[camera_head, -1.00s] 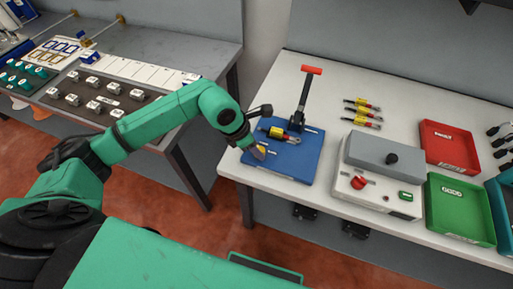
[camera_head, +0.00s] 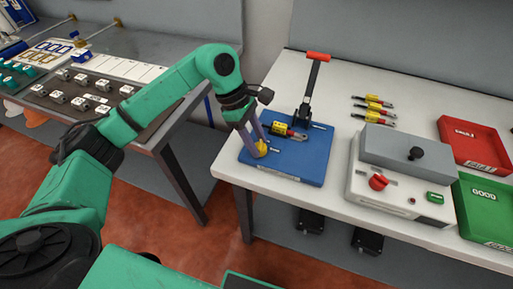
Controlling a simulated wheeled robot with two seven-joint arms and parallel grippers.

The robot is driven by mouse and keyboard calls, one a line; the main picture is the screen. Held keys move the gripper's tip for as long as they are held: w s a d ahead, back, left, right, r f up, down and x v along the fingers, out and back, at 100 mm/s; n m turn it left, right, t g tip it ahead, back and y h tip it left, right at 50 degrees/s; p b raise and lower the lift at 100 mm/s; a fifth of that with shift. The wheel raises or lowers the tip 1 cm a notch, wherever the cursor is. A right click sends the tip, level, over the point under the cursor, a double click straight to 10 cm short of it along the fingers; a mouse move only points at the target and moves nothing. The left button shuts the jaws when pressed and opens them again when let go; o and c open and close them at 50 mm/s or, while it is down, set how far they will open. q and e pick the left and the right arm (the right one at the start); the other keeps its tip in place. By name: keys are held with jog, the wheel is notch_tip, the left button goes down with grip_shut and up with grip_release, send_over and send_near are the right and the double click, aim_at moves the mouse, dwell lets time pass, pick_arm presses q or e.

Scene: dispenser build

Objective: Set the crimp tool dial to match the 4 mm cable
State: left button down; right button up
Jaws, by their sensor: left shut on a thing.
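The crimp tool is a blue base plate (camera_head: 298,170) on the white table, with an upright black lever (camera_head: 311,90) that has a red handle. A yellow dial (camera_head: 261,150) sits at the plate's left side. My left gripper (camera_head: 257,146) reaches down to it from above and is shut on it, with the fingers partly covering it. Any dial marks are too small to read. My right gripper is not in view.
A grey and white tester box (camera_head: 400,182) with a red knob stands to the right, beside a red bin (camera_head: 477,142) and a green GOOD bin (camera_head: 487,208). A grey bench (camera_head: 150,50) with parts stands left.

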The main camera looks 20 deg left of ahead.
pick_arm(q)
jog(key=shift+w+r+m+g+b, duration=0.15)
jog(key=shift+m+g+b, duration=0.35)
jog(key=shift+m, duration=0.7)
jog(key=shift+c, duration=2.2)
grip_release()
jog(key=v, duration=1.4)
jog(key=shift+r, duration=0.3)
